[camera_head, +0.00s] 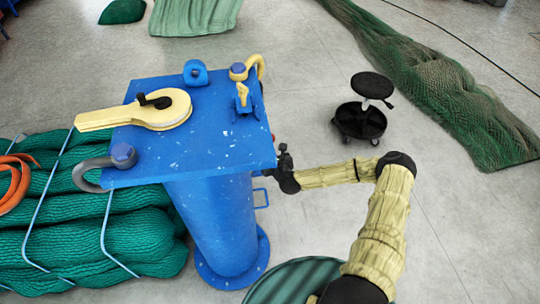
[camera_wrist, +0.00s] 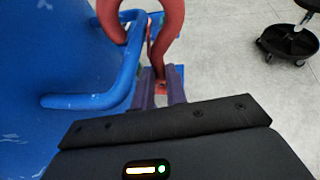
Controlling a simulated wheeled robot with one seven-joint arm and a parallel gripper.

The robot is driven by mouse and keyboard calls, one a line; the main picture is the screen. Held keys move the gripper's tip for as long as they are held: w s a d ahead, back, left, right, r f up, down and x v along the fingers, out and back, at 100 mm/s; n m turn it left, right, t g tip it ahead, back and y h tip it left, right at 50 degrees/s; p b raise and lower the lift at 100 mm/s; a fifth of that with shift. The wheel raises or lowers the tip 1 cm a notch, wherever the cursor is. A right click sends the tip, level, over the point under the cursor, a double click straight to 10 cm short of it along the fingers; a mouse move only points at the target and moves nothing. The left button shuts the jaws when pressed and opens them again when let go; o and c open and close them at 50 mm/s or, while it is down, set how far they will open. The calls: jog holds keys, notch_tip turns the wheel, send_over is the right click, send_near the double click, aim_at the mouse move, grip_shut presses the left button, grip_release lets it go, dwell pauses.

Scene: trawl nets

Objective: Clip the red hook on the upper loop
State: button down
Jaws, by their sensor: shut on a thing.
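In the wrist view the red hook (camera_wrist: 171,32) is large at the top, its curve running out of frame. My gripper (camera_wrist: 161,88) is shut on its lower end. A blue loop (camera_wrist: 84,101) stands out from the blue post beside the hook. Part of this loop overlaps the hook's curve in the picture; I cannot tell whether the hook is around it. In the head view my gripper (camera_head: 284,152) is at the right edge of the blue post's top plate, and the hook is mostly hidden. A blue loop (camera_head: 262,198) shows lower on the post, below my gripper.
The blue post (camera_head: 222,225) has a wide top plate (camera_head: 205,145) with a yellow lever (camera_head: 150,112) and shackles. Green net bundles (camera_head: 100,240) lie at left. A black stool (camera_head: 362,120) stands on open floor at right, before a long green net (camera_head: 450,95).

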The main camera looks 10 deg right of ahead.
jog(key=shift+a+f+b, duration=0.2)
jog(key=shift+f+b, duration=0.3)
jog(key=shift+a+f+b, duration=0.15)
jog(key=shift+f+b, duration=0.35)
dwell(0.8)
dwell(0.6)
jog(key=c, duration=1.3)
grip_release()
jog(key=shift+s, duration=0.1)
jog(key=shift+c, duration=0.2)
jog(key=shift+f, duration=0.1)
jog(key=shift+s, duration=0.1)
jog(key=b+v, duration=0.3)
jog(key=v, duration=1.4)
jog(key=shift+r+b, duration=0.25)
jog(key=shift+b, duration=0.15)
